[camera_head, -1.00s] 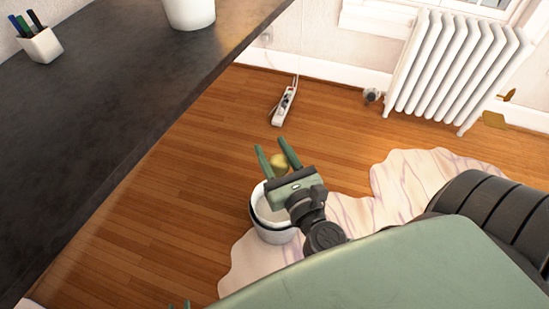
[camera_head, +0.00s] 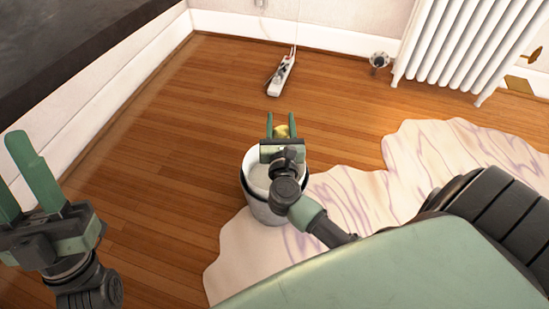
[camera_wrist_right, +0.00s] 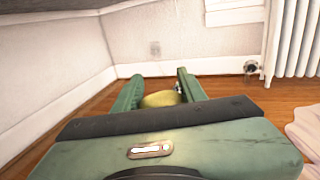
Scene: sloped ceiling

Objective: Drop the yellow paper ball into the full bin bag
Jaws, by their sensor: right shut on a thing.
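The yellow paper ball (camera_head: 281,131) is between the green fingers of my right gripper (camera_head: 283,124), which is shut on it. The ball also shows in the right wrist view (camera_wrist_right: 160,99), partly hidden by the gripper body. The bin with a white bag (camera_head: 256,172) stands on the floor, below and just nearer than the fingers. My right gripper and wrist cover part of its opening, so its contents are hard to see. My left gripper (camera_head: 20,180) is at the left edge, its two fingers apart with nothing seen between them.
A power strip (camera_head: 282,75) lies on the floor beyond the bin. A pale wavy rug (camera_head: 345,195) lies under and right of the bin. A white radiator (camera_head: 460,45) stands at the back right. A dark tabletop (camera_head: 60,35) fills the upper left corner.

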